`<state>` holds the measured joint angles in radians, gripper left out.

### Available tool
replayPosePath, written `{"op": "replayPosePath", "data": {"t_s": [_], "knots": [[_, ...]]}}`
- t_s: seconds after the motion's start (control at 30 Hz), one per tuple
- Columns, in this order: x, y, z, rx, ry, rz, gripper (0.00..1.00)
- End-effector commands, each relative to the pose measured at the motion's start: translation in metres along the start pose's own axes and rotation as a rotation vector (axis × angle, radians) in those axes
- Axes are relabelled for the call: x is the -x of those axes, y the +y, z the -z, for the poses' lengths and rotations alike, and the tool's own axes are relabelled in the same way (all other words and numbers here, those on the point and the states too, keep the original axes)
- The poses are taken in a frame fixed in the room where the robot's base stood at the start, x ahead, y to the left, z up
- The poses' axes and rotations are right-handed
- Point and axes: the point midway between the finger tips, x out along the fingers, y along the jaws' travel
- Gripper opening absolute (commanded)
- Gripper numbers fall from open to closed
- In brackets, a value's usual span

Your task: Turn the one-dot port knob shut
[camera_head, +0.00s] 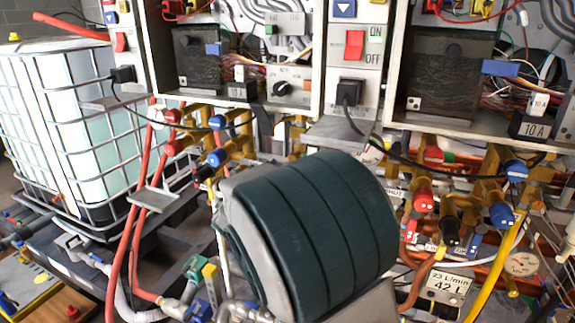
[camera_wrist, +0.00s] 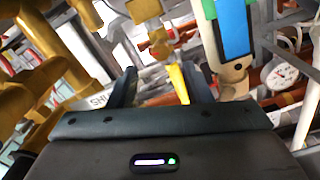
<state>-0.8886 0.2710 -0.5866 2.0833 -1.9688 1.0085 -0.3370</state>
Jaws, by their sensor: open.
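Several port knobs sit on brass valves under the right heater: a red knob (camera_head: 423,200), a black knob (camera_head: 451,230) and a blue knob (camera_head: 501,214). Small white marks show on some, but I cannot tell which has one dot. My gripper (camera_wrist: 163,90) is open in the wrist view, its two dark fingers apart. A yellow strip (camera_wrist: 178,84) shows between them, seemingly beyond the tips; I cannot tell whether it touches. A partly hidden "SHU" label (camera_wrist: 98,100) lies left of the fingers. My arm hides the gripper in the head view.
Another valve group with a blue knob (camera_head: 217,157) and a red knob (camera_head: 172,148) is at left. A caged white tank (camera_head: 90,130) stands far left. Brass pipes (camera_wrist: 60,50), a blue-faced part (camera_wrist: 234,30) and a round gauge (camera_wrist: 278,75) crowd my gripper's surroundings.

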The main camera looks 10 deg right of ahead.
Motion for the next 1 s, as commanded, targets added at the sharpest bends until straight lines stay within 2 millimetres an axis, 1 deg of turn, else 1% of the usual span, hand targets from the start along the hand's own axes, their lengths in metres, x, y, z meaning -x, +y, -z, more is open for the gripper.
{"op": "replayPosePath", "data": {"t_s": [0.03,0.2,0.3,0.4,0.53,0.83,0.87,0.93,0.97,1.0], "knots": [[0.013,0.001,0.001,-0.003,0.004,-0.004,0.45],[0.048,0.001,0.0,-0.001,0.002,-0.004,0.45],[0.061,0.002,0.001,-0.001,0.002,-0.004,0.45],[0.07,0.001,0.0,-0.001,0.001,-0.003,0.45],[0.074,0.001,0.0,0.0,0.001,-0.002,0.45],[0.073,-0.001,0.0,-0.004,0.003,0.005,0.45],[0.072,-0.004,0.0,-0.01,0.007,0.013,0.45],[0.069,-0.015,0.0,-0.039,0.024,0.053,0.45],[0.067,-0.024,-0.001,-0.059,0.035,0.081,0.45],[0.065,-0.038,-0.001,-0.093,0.053,0.129,0.45]]}}
